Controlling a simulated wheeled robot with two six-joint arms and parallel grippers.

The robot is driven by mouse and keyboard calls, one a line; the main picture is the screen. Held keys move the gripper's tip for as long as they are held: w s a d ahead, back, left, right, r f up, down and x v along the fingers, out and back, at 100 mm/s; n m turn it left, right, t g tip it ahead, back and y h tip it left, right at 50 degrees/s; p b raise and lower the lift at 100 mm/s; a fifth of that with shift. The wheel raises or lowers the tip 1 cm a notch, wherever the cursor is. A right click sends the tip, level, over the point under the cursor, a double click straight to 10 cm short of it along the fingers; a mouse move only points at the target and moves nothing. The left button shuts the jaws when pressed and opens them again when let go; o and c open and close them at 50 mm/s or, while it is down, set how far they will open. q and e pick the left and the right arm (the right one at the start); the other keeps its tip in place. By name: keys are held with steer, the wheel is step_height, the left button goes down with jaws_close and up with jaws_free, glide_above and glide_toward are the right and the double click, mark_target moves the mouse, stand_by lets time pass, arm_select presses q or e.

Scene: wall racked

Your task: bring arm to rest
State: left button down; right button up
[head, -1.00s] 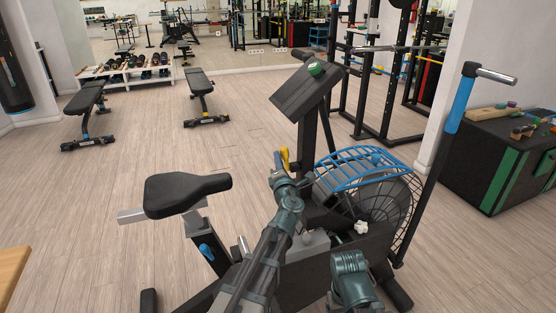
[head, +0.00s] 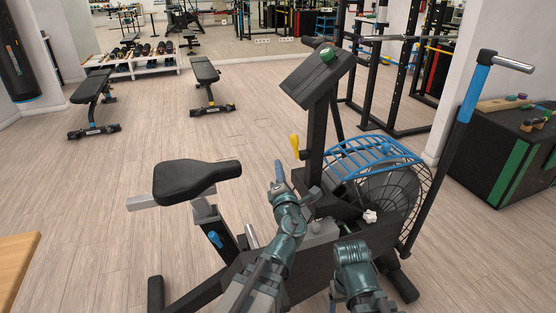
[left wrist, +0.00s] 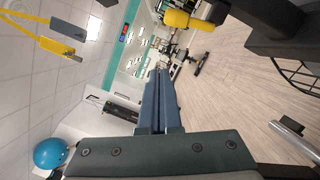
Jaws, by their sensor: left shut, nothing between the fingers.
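My left gripper (head: 279,170) has slim blue fingers and is shut with nothing between them. It points away from me, just left of the exercise bike's black post. In the left wrist view its fingers (left wrist: 159,95) lie pressed together. A yellow handle (head: 295,146) on the bike stands a little beyond and right of the fingertips, apart from them. The yellow handle also shows in the left wrist view (left wrist: 188,20), up and right of the fingers. Part of my right arm shows at the lower middle of the head view, but its gripper fingers do not show.
The exercise bike fills the near middle, with its black seat (head: 197,180), blue-topped fan cage (head: 372,155) and tall lever (head: 470,95). A black box (head: 497,160) stands at right. Open floor lies at left.

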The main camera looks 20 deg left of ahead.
arm_select(q)
steer(key=s+a+f+n+g+y+p, duration=0.1)
steer(key=s+n+g+p, duration=0.4)
steer(key=n, duration=0.7)
steer(key=s+f+n+g+p, duration=0.1)
steer(key=s+n+g+p, duration=0.5)
steer(key=n, duration=0.6)
steer(key=s+d+n+g+h+p, duration=0.6)
steer(key=s+d+n+p, duration=0.4)
steer(key=s+d+n, duration=0.3)
steer(key=f+n+g, duration=0.1)
steer(key=n, duration=0.2)
steer(key=shift+s+h+p, duration=0.15)
steer(key=shift+h+p, duration=0.15)
steer(key=shift+h, duration=0.1)
